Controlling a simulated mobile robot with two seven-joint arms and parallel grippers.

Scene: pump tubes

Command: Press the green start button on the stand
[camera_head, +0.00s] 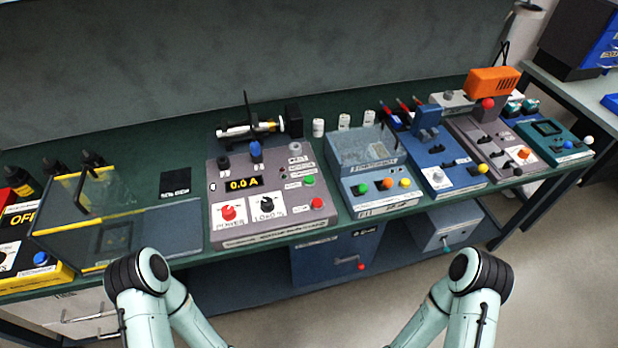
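A grey control stand (267,192) sits on the bench at centre. Its display (241,185) reads 0.0 A. On its right side a green button (309,181) sits above a red button (317,203). The small labels beside them are too blurred to read. Another green button (362,189) is on the blue-grey box to the right, beside an orange and a yellow one. Both of my arms show as bent links at the bottom edge, in front of the bench. Neither gripper is in view, and nothing covers the buttons.
The dark green bench top (135,142) carries a clear yellow-edged cover (88,213) at left and several more instrument boxes at right. A tube assembly (250,127) and small white cylinders stand behind the stand. A lower shelf (270,283) holds blue boxes.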

